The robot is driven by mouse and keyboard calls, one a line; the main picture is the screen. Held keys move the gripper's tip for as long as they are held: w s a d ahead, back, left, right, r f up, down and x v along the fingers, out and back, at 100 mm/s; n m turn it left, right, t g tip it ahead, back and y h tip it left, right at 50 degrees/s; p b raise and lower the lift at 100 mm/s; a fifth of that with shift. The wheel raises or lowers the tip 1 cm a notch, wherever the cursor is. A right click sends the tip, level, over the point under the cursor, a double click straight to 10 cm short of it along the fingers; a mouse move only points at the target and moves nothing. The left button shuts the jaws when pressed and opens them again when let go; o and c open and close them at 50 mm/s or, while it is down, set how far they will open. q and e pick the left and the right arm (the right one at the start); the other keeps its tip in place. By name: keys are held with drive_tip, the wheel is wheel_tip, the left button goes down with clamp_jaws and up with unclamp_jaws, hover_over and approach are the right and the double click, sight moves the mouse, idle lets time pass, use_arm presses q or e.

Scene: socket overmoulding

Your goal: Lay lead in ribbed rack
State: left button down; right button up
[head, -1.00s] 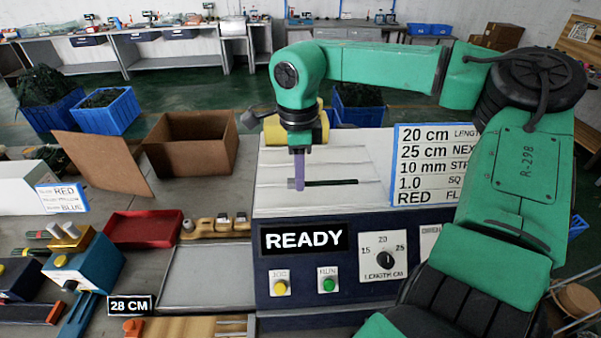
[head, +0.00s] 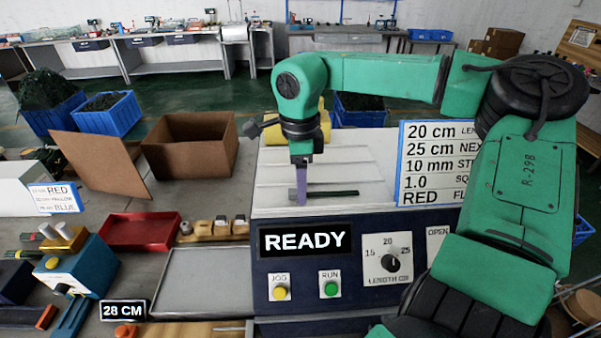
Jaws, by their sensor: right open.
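A dark, thin lead (head: 335,193) with a grey left end lies nearly level across the picture, over the front part of the pale ribbed rack (head: 275,172) on top of the machine. My right gripper (head: 301,192) points down at the lead's left end. It is open, with its purple fingers at the grey end; the far finger is mostly hidden. I cannot tell whether a finger still touches the lead. My left gripper is out of view.
The dark machine front (head: 380,235) carries a READY display, buttons and a dial. A settings board (head: 432,162) stands at the rack's right. A red tray (head: 140,231), an open cardboard box (head: 190,150) and a bare grey tray (head: 205,282) are on the left.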

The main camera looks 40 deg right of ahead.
wheel_tip(320, 180, up, 14)
drive_tip(key=b, duration=0.1)
drive_tip(key=shift+r+b, duration=0.25)
drive_tip(key=shift+b, duration=0.05)
drive_tip(key=shift+w, duration=0.1)
